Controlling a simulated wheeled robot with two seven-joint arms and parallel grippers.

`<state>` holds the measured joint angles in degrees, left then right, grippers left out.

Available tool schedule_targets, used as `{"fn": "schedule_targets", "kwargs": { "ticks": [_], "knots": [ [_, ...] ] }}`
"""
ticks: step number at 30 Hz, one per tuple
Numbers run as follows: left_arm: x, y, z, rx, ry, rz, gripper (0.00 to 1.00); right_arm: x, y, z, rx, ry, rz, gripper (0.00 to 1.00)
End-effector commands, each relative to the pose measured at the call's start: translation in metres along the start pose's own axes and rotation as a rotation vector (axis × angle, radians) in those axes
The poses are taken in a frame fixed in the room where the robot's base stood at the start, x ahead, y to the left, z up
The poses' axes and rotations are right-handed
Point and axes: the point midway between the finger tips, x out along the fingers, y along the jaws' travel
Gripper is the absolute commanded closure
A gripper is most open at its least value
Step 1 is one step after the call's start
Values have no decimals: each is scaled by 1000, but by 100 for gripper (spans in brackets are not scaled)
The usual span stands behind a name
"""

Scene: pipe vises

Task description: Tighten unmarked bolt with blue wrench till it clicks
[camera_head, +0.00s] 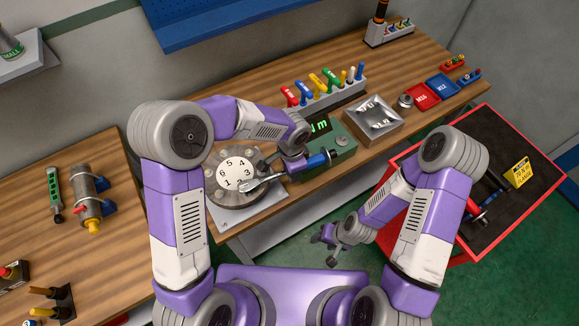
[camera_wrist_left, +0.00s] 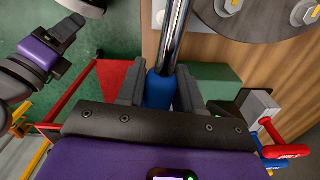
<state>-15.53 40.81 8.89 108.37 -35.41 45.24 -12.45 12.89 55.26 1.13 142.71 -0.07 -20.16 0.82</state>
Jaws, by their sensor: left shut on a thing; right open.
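My left gripper (camera_head: 300,162) is shut on the blue handle of the wrench (camera_head: 318,161). In the left wrist view the blue handle (camera_wrist_left: 160,92) sits between the two fingers, with the chrome shaft running away upward. The round grey flange (camera_head: 215,190) carries bolts around the disc; two bolt heads (camera_wrist_left: 305,12) show in the left wrist view. I cannot tell which bolt is unmarked, or whether the head is seated on one. My right gripper (camera_head: 333,242) is open and empty, off the bench's front.
A green box with an "Nm" display (camera_head: 330,145) stands close behind the wrench handle. Behind it is a rack of coloured-handled tools (camera_head: 330,92). A metal tray (camera_head: 373,120) lies to its right. A red cart (camera_head: 400,160) with a dark top stands at right.

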Motion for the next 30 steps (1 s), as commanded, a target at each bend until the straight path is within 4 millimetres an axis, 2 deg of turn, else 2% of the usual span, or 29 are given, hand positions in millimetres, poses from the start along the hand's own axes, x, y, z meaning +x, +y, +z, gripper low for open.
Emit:
{"fn": "schedule_targets", "kwargs": {
  "ticks": [8,15,30],
  "knots": [
    [0,-4,0,-25,1,-1,100,1,0,0,0,0,0,44],
    [0,-27,2,-183,1,-1,100,4,2,0,0,0,0,44],
    [0,-60,13,-431,1,-1,100,8,3,0,0,0,0,44]
  ]
}}
